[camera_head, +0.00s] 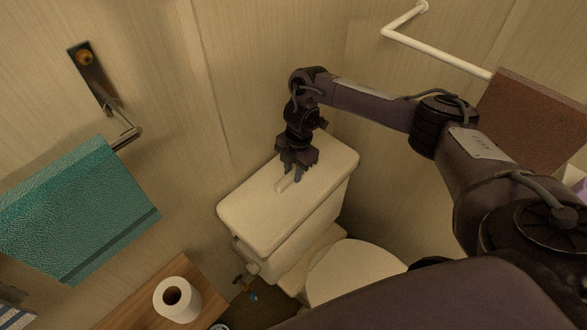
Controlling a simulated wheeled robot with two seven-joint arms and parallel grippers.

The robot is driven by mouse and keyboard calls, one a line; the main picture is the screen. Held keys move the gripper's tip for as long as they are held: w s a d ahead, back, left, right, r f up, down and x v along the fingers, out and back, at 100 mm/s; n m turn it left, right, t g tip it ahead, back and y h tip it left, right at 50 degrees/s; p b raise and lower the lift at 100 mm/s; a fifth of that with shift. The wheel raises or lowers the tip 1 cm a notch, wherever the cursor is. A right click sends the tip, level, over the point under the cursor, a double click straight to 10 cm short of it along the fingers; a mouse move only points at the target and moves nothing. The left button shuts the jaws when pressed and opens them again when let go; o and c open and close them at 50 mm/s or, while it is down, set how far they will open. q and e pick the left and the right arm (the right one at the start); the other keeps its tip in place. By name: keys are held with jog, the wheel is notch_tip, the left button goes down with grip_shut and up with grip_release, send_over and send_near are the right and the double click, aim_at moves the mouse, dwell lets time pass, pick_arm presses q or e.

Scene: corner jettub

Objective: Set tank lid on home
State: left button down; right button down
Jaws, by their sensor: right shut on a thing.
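The cream tank lid (250,215) lies over the top of the toilet tank (307,232), near the middle of the view. It looks level, with its edges lined up with the tank below; I cannot tell whether a small gap is left under it. My right gripper (289,181) points down at the lid's top and is shut on the small raised handle (283,186) there. The fingers hide part of the handle. My left gripper is not in view.
The closed toilet seat (352,271) is below the tank. A toilet paper roll (177,298) stands on a wooden surface (143,315) at the lower left. A teal towel (75,208) hangs left, a brown towel (533,120) right by a white rail (440,55). Walls are close behind the tank.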

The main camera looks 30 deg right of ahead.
jog(key=c, duration=1.1)
grip_release()
jog(key=shift+s, duration=0.1)
jog(key=shift+r, duration=0.4)
jog(key=r, duration=0.4)
jog(key=d+r+p, duration=0.1)
jog(key=r, duration=0.2)
jog(key=shift+w, duration=0.25)
